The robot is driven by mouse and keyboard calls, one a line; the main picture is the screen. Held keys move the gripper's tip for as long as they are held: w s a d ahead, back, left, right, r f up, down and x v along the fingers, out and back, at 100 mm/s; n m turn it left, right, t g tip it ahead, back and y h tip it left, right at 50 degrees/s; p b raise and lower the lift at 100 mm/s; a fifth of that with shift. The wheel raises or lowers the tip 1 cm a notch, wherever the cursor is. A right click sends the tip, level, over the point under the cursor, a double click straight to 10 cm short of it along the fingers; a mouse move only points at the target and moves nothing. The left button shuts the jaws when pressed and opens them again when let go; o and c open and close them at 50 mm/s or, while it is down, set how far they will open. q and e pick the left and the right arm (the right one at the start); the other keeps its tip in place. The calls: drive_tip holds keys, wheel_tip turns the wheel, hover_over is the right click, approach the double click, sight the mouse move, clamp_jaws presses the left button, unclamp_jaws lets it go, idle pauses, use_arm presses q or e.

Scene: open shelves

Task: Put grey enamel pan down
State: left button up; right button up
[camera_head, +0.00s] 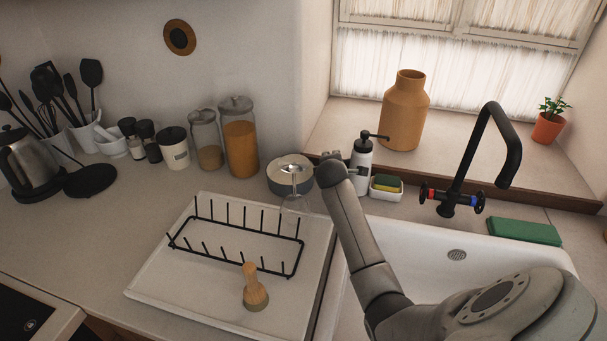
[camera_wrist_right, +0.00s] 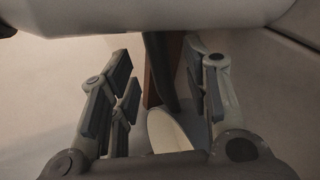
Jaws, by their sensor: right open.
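The round grey enamel pan (camera_head: 275,180) rests on the counter against the back wall, behind the drying tray. A clear wine glass (camera_head: 297,200) overlaps it in the head view, and my right arm's end hides its right side. My right gripper (camera_head: 328,160) is at the pan's right side, mostly hidden behind my wrist. In the wrist view the gripper's (camera_wrist_right: 158,75) fingers are spread apart. A dark, handle-like bar (camera_wrist_right: 160,62) shows between them, with a pale round surface with a grey rim (camera_wrist_right: 170,132), likely the pan, below. I cannot tell whether either finger touches it. My left gripper is out of view.
Glass jars (camera_head: 240,145) stand to the left. A white tray (camera_head: 150,285) holds a black rack (camera_head: 235,240) and a brush (camera_head: 254,285). The sink (camera_head: 400,235) is at right.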

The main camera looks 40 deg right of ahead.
drive_tip(key=shift+x, duration=1.6)
drive_tip(key=shift+c, duration=0.2)
clamp_jaws()
drive_tip(key=shift+r, duration=0.1)
